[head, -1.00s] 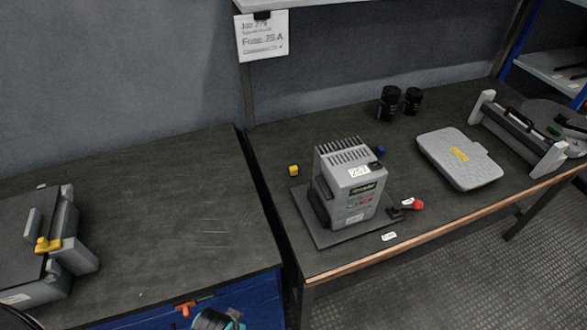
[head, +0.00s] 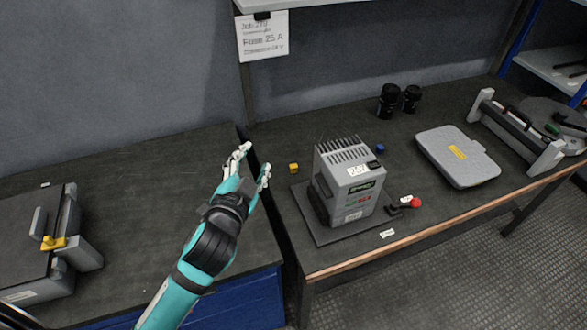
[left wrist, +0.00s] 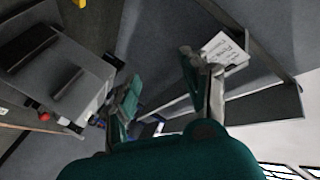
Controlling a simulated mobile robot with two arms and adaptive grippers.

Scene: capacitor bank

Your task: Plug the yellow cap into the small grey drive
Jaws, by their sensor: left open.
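The yellow cap (head: 294,168) is a small cube on the right-hand bench, left of the small grey drive. The small grey drive (head: 350,185) is a finned box on a dark base plate (head: 322,233), with labels on its front. My left gripper (head: 254,168) is open and empty, left of the yellow cap and apart from it, above the gap between the benches. Its open fingers also show in the left wrist view (left wrist: 160,92). My right gripper is not in view.
A blue cap (head: 380,149) lies behind the drive and a red knob (head: 416,203) is at its right. Black cylinders (head: 389,101), a grey case (head: 458,158) and a grey device (head: 62,240) stand on the benches. A paper note (head: 263,37) hangs behind.

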